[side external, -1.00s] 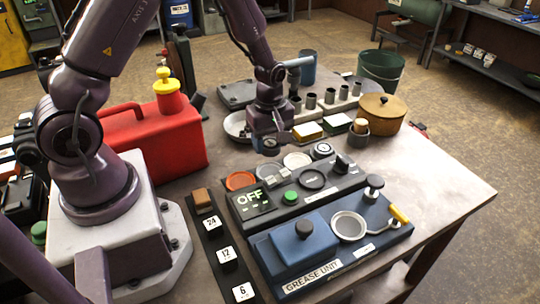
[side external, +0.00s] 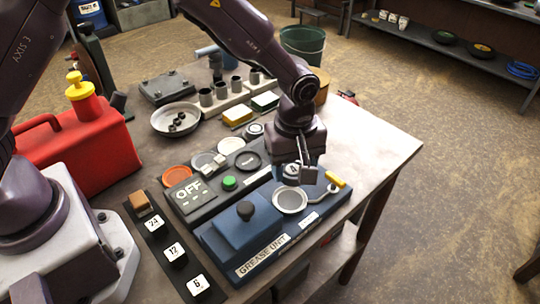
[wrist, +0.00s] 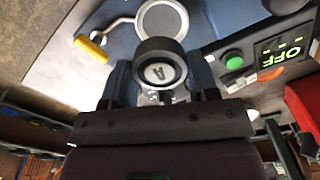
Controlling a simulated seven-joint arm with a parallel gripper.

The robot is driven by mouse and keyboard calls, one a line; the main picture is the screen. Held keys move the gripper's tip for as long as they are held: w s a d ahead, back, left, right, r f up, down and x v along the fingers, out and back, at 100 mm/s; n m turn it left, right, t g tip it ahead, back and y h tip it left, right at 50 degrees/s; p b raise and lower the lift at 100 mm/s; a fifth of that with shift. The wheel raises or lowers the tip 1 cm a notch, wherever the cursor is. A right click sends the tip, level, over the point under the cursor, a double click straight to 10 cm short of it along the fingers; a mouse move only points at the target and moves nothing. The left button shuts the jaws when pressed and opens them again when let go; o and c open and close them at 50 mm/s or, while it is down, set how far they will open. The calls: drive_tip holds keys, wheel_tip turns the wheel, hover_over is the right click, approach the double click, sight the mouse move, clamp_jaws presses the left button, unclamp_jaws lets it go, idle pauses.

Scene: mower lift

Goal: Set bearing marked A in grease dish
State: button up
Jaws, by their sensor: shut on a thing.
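The bearing marked A (wrist: 158,68) is a dark ring with a pale lettered face, held between the two fingers of my gripper (wrist: 160,82). In the side external view my gripper (side external: 301,176) is just behind and above the grease dish, with the bearing's pale face (side external: 291,171) partly showing between the fingers. The grease dish (side external: 290,200) is a round, shallow, pale dish with a metal rim on the blue grease unit (side external: 232,240). It also shows in the wrist view (wrist: 163,20), beyond the bearing. The bearing appears apart from the dish.
A yellow-handled lever (side external: 335,179) is right beside the dish. A black knob (side external: 245,209) stands on the unit's blue lid. The control panel with OFF display (side external: 188,189) and green button (side external: 229,183) lies behind. The table's right end (side external: 385,150) is clear.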

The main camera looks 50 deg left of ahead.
sight(289, 199)
drive_tip(key=shift+f, duration=2.9)
drive_tip(key=shift+f, duration=0.55)
drive_tip(key=o, duration=0.7)
drive_tip(key=shift+o, duration=0.2)
drive_tip(key=shift+s, duration=0.1)
drive_tip(key=shift+r, duration=5.5)
